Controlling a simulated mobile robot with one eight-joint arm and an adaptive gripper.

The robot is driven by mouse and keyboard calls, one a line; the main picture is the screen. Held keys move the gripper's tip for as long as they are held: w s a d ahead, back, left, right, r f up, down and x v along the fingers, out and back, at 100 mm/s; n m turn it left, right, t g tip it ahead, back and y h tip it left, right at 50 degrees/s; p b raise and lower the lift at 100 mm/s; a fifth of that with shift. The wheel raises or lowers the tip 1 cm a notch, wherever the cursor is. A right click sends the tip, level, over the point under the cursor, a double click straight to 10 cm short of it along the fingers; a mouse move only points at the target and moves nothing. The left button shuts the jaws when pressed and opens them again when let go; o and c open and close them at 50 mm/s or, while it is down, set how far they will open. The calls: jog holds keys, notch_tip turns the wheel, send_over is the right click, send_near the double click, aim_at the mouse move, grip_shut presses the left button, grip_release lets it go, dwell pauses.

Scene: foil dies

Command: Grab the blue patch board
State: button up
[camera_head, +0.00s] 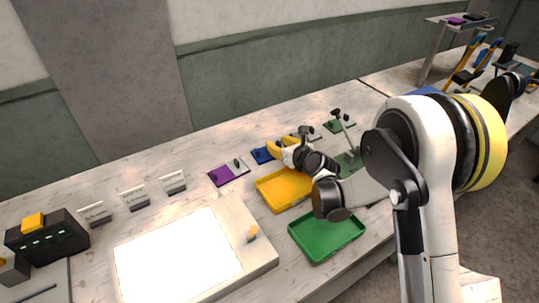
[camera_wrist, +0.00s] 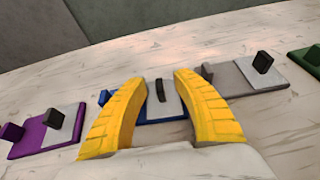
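The blue patch board (camera_wrist: 146,110) lies on the table in the wrist view, with a light grey plate and a small black upright tab on it. My gripper (camera_wrist: 162,77) is open, its two yellow fingers apart and the board's middle showing between them. The fingers hide parts of the board's left and right sides. In the head view the blue board (camera_head: 261,155) shows just left of my gripper (camera_head: 273,149), partly hidden by it. Whether the fingers touch the board cannot be told.
A purple board (camera_wrist: 40,135) lies to the left and a grey board (camera_wrist: 245,75) close on the right, with a green board (camera_wrist: 308,58) beyond. A yellow tray (camera_head: 284,190) and a green tray (camera_head: 326,236) stand in front. A bright light panel (camera_head: 262,252) lies at the left front.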

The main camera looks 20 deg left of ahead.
grip_shut()
